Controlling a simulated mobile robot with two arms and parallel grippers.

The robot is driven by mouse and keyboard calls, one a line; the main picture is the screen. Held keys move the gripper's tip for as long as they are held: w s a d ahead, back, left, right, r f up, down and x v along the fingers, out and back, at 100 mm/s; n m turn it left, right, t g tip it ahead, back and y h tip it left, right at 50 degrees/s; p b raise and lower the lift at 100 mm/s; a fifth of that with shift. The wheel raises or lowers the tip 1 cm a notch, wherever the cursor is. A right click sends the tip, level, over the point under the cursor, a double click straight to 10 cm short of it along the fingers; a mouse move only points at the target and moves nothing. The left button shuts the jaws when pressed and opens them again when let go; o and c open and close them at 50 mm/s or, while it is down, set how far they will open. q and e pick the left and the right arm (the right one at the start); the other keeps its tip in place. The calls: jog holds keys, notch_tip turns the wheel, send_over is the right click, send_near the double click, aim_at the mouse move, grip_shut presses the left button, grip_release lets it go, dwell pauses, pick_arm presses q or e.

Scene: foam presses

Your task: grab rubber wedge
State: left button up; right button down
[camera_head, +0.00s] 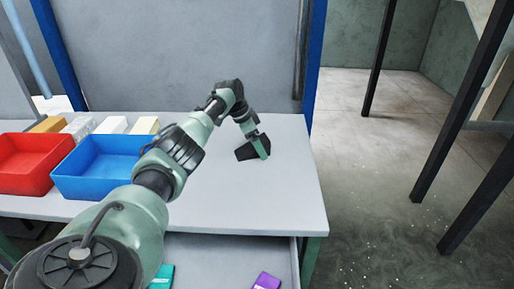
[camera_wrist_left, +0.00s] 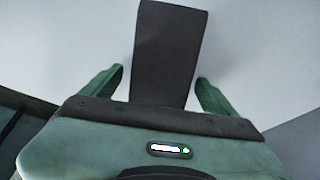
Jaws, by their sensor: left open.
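The rubber wedge (camera_head: 244,152) is a dark grey-black piece lying on the light grey table (camera_head: 290,190), near the arm's end. In the left wrist view the wedge (camera_wrist_left: 168,48) is a long dark block reaching from the top edge down between the fingers. My left gripper (camera_head: 262,146) is low over the table at the wedge. In the wrist view the open left gripper (camera_wrist_left: 160,80) has one green finger on each side of the wedge, with pale gaps visible between. The wedge's near end meets the gripper's dark front edge in the picture; contact cannot be told. My right gripper is not in view.
A red bin (camera_head: 28,187) and a blue bin (camera_head: 100,190) stand at the table's left, with several white and tan blocks (camera_head: 112,125) behind. Teal (camera_head: 161,277) and purple (camera_head: 266,281) pieces lie on a lower level. The table right of the gripper is clear.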

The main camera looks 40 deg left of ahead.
pick_arm(q)
jog(key=shift+f, duration=0.15)
jog(key=shift+c, duration=0.3)
jog(key=c, duration=1.5)
jog(key=shift+c, duration=0.9)
